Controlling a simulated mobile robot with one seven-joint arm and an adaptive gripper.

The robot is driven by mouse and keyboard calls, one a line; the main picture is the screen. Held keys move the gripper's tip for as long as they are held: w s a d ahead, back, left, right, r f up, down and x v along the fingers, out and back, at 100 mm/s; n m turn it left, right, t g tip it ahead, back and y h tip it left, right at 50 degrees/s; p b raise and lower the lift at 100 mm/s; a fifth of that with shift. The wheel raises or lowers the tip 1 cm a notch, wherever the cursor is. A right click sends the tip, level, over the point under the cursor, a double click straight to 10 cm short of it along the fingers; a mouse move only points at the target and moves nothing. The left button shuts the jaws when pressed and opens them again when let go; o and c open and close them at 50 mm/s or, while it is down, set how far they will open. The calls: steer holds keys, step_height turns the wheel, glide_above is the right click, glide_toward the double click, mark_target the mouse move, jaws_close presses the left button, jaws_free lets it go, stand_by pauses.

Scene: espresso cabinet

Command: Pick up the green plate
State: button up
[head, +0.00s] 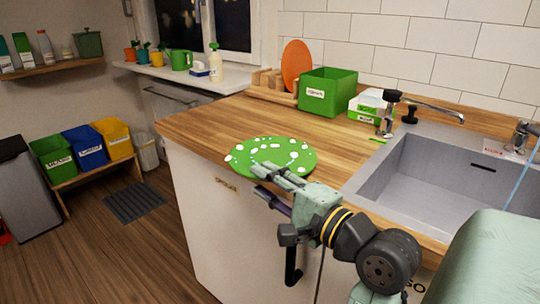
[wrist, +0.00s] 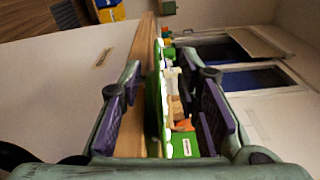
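The green plate (head: 270,157) with white spots lies on the wooden counter near its front edge, and its near rim appears to reach past that edge. My gripper (head: 259,177) is at the near rim of the plate, coming from the front right. In the wrist view, my gripper (wrist: 166,85) is open, with one dark-padded finger on each side. The plate shows there edge-on as a thin green strip (wrist: 155,95) between the fingers, with a visible gap on both sides. I cannot tell how far the rim reaches in between the fingertips.
A green bin (head: 327,92), a wooden rack (head: 266,85) with an orange plate (head: 296,64), and a white-green box (head: 369,104) stand at the back. A sink (head: 450,175) is to the right. The counter (head: 205,118) left of the plate is clear.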

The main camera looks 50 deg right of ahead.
mark_target(245, 170)
steer(key=w+p, duration=0.1)
steer(key=w, duration=0.5)
steer(key=shift+w+d+f, duration=0.1)
steer(key=shift+w+f, duration=0.05)
steer(key=shift+w, duration=0.15)
jaws_close()
stand_by(0.5)
